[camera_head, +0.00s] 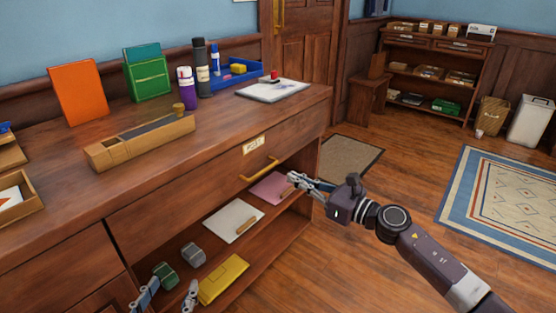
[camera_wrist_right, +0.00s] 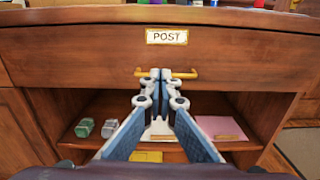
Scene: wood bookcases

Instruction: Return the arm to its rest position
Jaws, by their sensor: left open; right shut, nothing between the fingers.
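My right gripper (camera_head: 292,178) comes in from the right in the head view, in front of the cabinet's open shelf and near the right end of the drawer handle. In the right wrist view its fingertips (camera_wrist_right: 160,74) meet, with nothing between them. They overlap the brass handle (camera_wrist_right: 186,75) there, but I cannot tell the exact gap. The drawer (camera_head: 225,180), labelled POST (camera_wrist_right: 166,37), looks closed. My left gripper (camera_head: 168,296) shows at the bottom edge of the head view, fingers spread and empty, near the shelf's front. Most of my left arm is out of view.
The shelf holds a green item (camera_head: 165,274), a grey item (camera_head: 193,254), a yellow packet (camera_head: 224,279), a pale folder (camera_head: 233,220) and a pink folder (camera_head: 271,188). Open floor lies right, with a rug (camera_head: 490,203).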

